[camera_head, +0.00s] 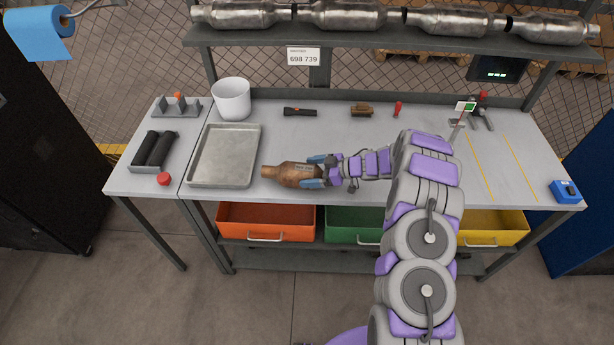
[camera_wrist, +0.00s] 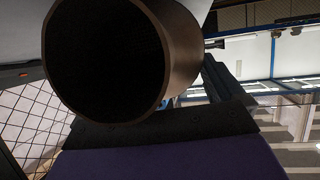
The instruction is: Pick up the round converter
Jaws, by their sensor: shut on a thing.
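The round converter (camera_head: 284,173) is a rusty brown, bottle-shaped metal can with a narrower neck at its left end. In the head view it is at the workbench's front middle, just right of the metal tray. My gripper (camera_head: 316,172) reaches it from the right and is shut on its right end, with blue-grey fingers on its far and near sides. In the wrist view the converter's dark open round end (camera_wrist: 110,60) fills the upper left, close to the camera. Whether it touches the bench or is slightly raised, I cannot tell.
The metal tray (camera_head: 225,176) lies left of the converter, with a white bucket (camera_head: 231,114) behind it. A flashlight (camera_head: 300,112) and a brown block (camera_head: 362,110) lie at the back. Orange (camera_head: 266,223), green (camera_head: 352,226) and yellow (camera_head: 490,229) bins sit below. More converters (camera_head: 342,14) line the upper shelf.

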